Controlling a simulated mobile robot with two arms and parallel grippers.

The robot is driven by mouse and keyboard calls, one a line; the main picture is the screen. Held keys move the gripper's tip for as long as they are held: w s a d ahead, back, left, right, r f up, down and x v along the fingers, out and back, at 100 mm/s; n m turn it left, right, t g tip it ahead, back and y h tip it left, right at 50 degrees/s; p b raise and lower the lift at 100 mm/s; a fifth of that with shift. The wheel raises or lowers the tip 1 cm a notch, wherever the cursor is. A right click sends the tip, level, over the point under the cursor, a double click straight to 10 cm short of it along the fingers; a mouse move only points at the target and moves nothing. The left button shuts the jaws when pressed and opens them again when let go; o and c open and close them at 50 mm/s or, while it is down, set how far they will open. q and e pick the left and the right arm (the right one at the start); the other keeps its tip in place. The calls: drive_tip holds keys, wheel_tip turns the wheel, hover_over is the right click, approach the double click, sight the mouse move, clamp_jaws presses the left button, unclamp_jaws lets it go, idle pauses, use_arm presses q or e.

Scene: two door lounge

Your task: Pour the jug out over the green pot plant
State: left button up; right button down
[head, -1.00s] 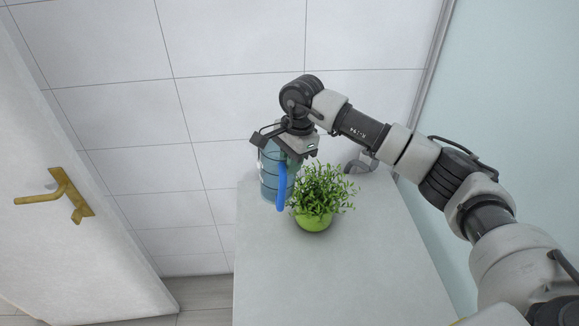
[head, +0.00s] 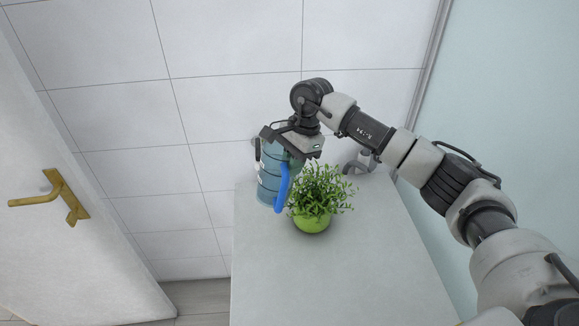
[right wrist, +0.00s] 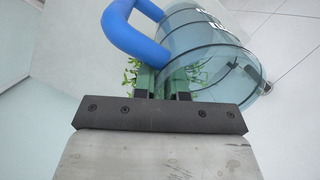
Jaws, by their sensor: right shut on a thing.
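The jug (head: 268,183) is a see-through blue-grey vessel with a bright blue handle (head: 281,188). It is beside the green pot plant, on its left in the head view, and leans slightly. My right gripper (head: 289,158) is shut on the jug near its top. In the right wrist view the jug (right wrist: 215,50) and its blue handle (right wrist: 133,30) show beyond the fingers (right wrist: 163,85). The green pot plant (head: 313,217) stands upright on the white table, its leaves close to the handle. The jug's contents cannot be made out. My left gripper is not in view.
The white table (head: 330,275) is bare in front of the plant. A grey curved object (head: 358,163) is at its back right. A white door with a brass handle (head: 66,197) stands at the left. A tiled wall (head: 235,80) is behind.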

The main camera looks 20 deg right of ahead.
drive_tip(key=shift+w+d+f+y+b, duration=0.1)
drive_tip(key=shift+d+f+y+b, duration=0.25)
drive_tip(key=shift+f+b, duration=0.3)
drive_tip(key=shift+d+b, duration=0.1)
drive_tip(key=shift+b, duration=0.2)
drive_tip(key=shift+w+d+f+g+y+b, duration=0.2)
drive_tip(key=shift+d+y+b, duration=0.15)
drive_tip(key=shift+y+b, duration=0.25)
drive_tip(key=shift+w+d+f+g+y+b, duration=0.1)
drive_tip(key=shift+d+f+g+y+b, duration=0.2)
drive_tip(key=shift+b, duration=0.35)
drive_tip(key=shift+r, duration=0.15)
drive_tip(key=shift+w+d+r+y+b, duration=0.1)
drive_tip(key=shift+d+r+y+b, duration=0.1)
drive_tip(key=shift+d+y+b, duration=0.25)
drive_tip(key=shift+w+d+r+y+b, duration=0.15)
drive_tip(key=shift+d+y+b, duration=0.15)
drive_tip(key=shift+y+b, duration=0.2)
